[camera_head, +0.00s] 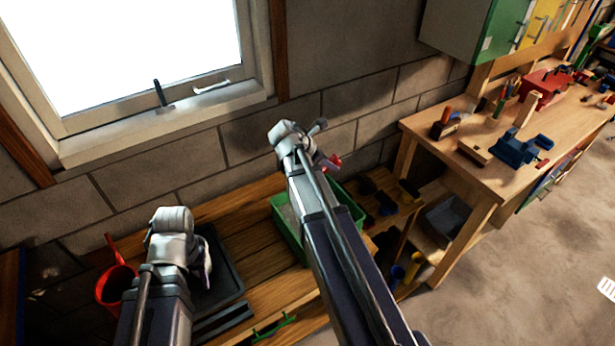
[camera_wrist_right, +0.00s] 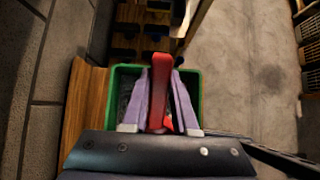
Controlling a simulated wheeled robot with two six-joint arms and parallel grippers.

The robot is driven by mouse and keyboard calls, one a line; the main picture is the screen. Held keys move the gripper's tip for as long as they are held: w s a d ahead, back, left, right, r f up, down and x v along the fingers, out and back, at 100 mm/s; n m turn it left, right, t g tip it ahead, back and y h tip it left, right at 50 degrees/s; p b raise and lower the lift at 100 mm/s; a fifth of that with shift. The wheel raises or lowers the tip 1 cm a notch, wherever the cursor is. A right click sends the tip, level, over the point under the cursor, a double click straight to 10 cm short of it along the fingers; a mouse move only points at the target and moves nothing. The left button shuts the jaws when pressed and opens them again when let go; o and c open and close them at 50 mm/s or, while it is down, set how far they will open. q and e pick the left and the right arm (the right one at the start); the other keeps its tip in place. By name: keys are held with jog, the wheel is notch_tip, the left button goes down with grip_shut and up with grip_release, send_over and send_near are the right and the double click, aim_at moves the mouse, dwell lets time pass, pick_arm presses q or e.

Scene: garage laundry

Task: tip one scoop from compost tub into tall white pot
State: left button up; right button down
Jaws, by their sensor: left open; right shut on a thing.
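My right gripper (camera_wrist_right: 163,76) is shut on a red handle (camera_wrist_right: 160,92), likely the scoop's, in the right wrist view. A red bit (camera_head: 333,162) shows beside the right gripper in the head view. The green tub (camera_head: 290,228) sits on the wooden bench behind my right arm; it also shows beneath the fingers in the right wrist view (camera_wrist_right: 197,84). Its dark contents are mostly hidden, and I cannot see the scoop's bowl or its load. My left gripper (camera_head: 207,264) is open, low over the black tray, its fingers mostly hidden. No tall white pot is visible.
A red container (camera_head: 113,286) with a red stick-like part stands left of my left arm. A black tray (camera_head: 222,280) and a small green tool (camera_head: 273,328) lie on the slatted bench (camera_head: 250,215). A workbench (camera_head: 465,135) with tools stands right. The brick wall is close behind.

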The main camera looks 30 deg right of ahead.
jog(key=shift+w+d+r, duration=0.15)
jog(key=shift+d+r, duration=0.25)
jog(key=shift+d, duration=0.05)
pick_arm(q)
jog(key=shift+w+r, duration=0.1)
jog(key=shift+w, duration=0.05)
pick_arm(e)
jog(key=shift+f, duration=0.15)
pick_arm(q)
notch_tip(320, 180, down, 16)
jog(key=b, duration=1.6)
jog(key=shift+f+b, duration=0.2)
jog(key=shift+b, duration=0.1)
pick_arm(e)
notch_tip(320, 180, down, 16)
jog(key=shift+f, duration=0.15)
notch_tip(320, 180, up, 14)
jog(key=p, duration=1.4)
pick_arm(q)
notch_tip(320, 180, up, 14)
